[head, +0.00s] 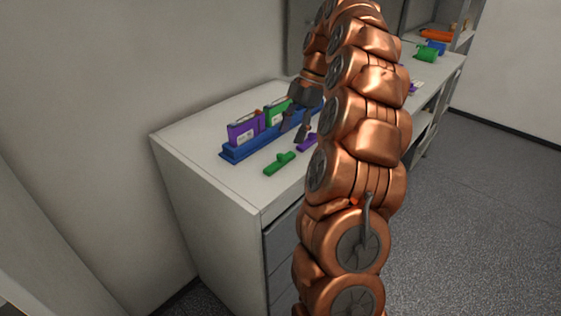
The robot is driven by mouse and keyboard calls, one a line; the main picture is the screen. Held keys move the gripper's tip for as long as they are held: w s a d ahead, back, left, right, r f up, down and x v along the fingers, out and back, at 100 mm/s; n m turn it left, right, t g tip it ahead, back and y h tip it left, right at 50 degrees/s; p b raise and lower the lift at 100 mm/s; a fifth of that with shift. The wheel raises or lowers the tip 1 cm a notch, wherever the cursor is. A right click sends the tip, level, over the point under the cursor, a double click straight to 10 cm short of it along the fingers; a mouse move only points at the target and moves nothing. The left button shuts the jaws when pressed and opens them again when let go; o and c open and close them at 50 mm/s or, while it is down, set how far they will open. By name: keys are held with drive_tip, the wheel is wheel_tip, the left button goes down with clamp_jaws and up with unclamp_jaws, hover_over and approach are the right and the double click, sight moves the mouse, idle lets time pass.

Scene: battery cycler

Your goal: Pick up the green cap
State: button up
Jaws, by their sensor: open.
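A green cap (279,163), a small bar with a raised knob, lies on the white counter in front of a blue rack. A similar purple cap (306,143) lies to its right, partly hidden by my arm. My gripper (295,128) is open with dark grey fingers pointing down. In the picture it is above and to the right of the green cap, over the right part of the rack, apart from the green cap. I see nothing between the fingers.
The blue rack (234,152) holds a purple block (241,132) and a green block (276,113). A green object (426,54) stands farther along the counter (188,131). My copper arm hides the counter's middle. A wall runs behind it. Bare counter lies left of the rack.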

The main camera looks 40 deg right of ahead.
sight(281, 154)
drive_tip(key=shift+p+x, duration=0.3)
drive_tip(key=shift+x, duration=0.85)
drive_tip(key=shift+a+f+p, duration=0.75)
drive_tip(key=shift+a+f, duration=0.25)
drive_tip(key=shift+f, duration=0.05)
drive_tip(key=shift+p+x, duration=0.35)
drive_tip(key=shift+x, duration=0.95)
drive_tip(key=shift+c, duration=0.2)
drive_tip(key=c, duration=0.9)
